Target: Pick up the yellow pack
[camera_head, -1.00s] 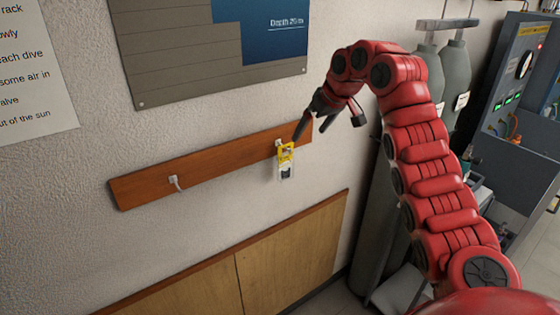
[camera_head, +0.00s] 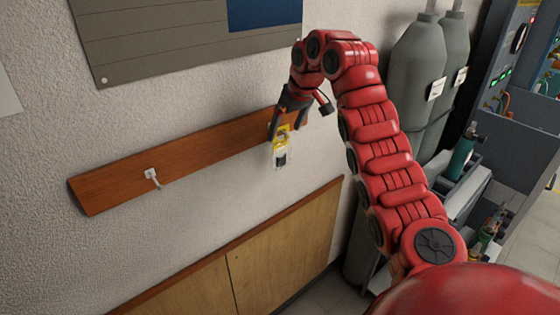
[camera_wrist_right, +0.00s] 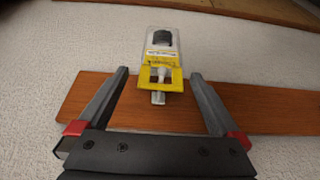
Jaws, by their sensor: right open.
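The yellow pack (camera_head: 281,149) is a small clear pack with a yellow top and a dark item inside. It hangs near the right end of the wooden rail (camera_head: 175,166) on the wall. In the right wrist view the pack (camera_wrist_right: 162,66) lies between and just beyond the two fingertips, with a pale hook (camera_wrist_right: 158,97) at its yellow end. My right gripper (camera_head: 287,127) is at the top of the pack in the head view; its open fingers (camera_wrist_right: 158,76) straddle the pack's yellow end without visibly gripping it. My left gripper is not in view.
A second hook (camera_head: 152,175) on the rail is empty. A dark board (camera_head: 160,40) is on the wall above. Wooden panelling (camera_head: 285,245) lies below. Grey cylinders (camera_head: 415,75) and a grey bench unit stand to the right of my arm.

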